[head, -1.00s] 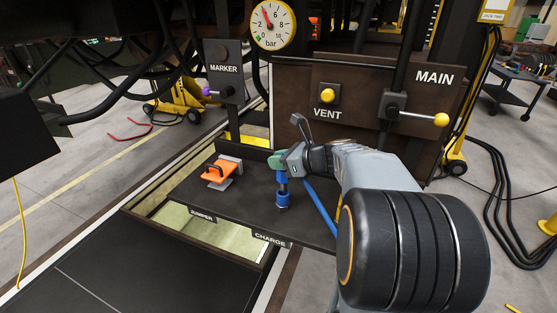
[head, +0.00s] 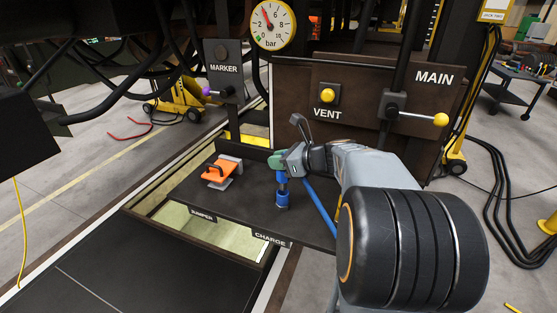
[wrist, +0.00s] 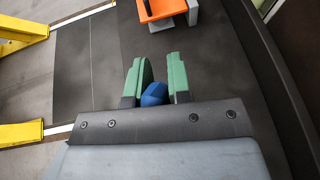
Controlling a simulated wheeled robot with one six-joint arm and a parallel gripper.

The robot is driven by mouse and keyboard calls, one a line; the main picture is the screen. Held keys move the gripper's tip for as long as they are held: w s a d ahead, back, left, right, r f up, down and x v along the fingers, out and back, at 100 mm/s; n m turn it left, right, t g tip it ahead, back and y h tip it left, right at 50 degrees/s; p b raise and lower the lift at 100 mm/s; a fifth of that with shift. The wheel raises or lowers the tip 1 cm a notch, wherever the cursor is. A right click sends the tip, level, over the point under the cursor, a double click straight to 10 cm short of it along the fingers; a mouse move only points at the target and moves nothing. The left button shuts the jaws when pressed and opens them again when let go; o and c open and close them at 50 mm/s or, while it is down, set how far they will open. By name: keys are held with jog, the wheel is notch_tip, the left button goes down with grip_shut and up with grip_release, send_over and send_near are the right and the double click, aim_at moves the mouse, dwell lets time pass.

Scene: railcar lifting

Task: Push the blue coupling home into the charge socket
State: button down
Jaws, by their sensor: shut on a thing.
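The blue coupling (head: 282,176) is upright under my gripper (head: 281,163), with a blue hose running from it down to the right. My gripper's green fingers are shut on it; in the wrist view the coupling's blue top (wrist: 154,94) shows between the two fingers (wrist: 158,88). The blue charge socket (head: 282,199) stands on the dark shelf behind the CHARGE label. The coupling is in line above the socket and meets its top. How deep it sits inside cannot be told. The wrist view does not show the socket.
An orange-handled jumper part (head: 218,173) sits on the shelf (head: 252,218) left of the socket; it also shows in the wrist view (wrist: 160,8). Behind are the dark panel with the yellow VENT button (head: 327,95) and MAIN lever (head: 425,118). A gauge (head: 272,25) hangs above.

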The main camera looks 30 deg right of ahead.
aim_at(279, 172)
jog(key=shift+f+b, duration=1.55)
jog(key=shift+f, duration=0.5)
jog(key=c, duration=1)
grip_release()
jog(key=v, duration=1.3)
jog(key=shift+s+d+r+b, duration=0.2)
jog(key=shift+s+b, duration=0.1)
jog(key=shift+b, duration=0.1)
